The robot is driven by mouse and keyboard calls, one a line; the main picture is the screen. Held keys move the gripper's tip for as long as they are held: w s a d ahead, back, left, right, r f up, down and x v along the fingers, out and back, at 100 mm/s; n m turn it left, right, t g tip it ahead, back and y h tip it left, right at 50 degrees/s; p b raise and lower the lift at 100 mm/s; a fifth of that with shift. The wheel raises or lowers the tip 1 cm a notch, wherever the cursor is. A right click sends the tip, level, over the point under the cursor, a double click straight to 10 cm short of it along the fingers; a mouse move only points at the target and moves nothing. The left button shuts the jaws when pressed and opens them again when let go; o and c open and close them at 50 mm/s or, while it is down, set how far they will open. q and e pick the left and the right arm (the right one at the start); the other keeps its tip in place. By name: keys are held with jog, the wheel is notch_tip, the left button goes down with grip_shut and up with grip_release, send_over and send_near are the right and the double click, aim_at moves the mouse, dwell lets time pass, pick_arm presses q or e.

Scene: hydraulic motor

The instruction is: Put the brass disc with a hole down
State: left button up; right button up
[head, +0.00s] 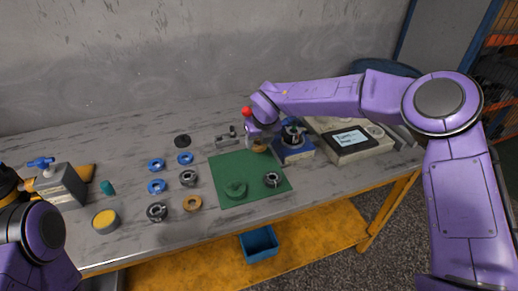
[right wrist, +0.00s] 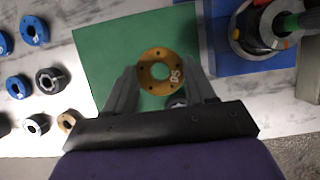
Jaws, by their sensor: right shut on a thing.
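The brass disc with a hole (right wrist: 160,72) is between the fingertips of my right gripper (right wrist: 161,85) in the right wrist view, and they are shut on its sides. In the head view my right gripper (head: 260,138) holds the brass disc (head: 260,149) over the back right part of the green mat (head: 226,168). Whether the disc touches the mat is hard to tell. My left arm shows at the lower left of the head view, but its fingers are out of view.
A blue-based fixture (head: 294,151) stands close to the right of my gripper. Blue rings (head: 157,186), dark rings (head: 157,212) and another brass ring (head: 192,203) lie to the left.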

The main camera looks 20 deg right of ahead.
send_over(259, 156)
jog(key=s, duration=0.1)
notch_tip(259, 156, down, 4)
jog(key=shift+s+f+p, duration=0.15)
jog(key=shift+f+p, duration=0.1)
jog(key=shift+p, duration=0.2)
notch_tip(259, 156, down, 3)
jog(key=o, duration=0.8)
jog(key=shift+f, duration=0.2)
jog(key=o, duration=0.4)
jog(key=shift+r, duration=0.1)
jog(key=shift+r, duration=0.25)
jog(key=b+v, duration=0.1)
jog(key=v, duration=1)
jog(key=shift+s+r, duration=0.2)
jog(key=shift+r, duration=0.15)
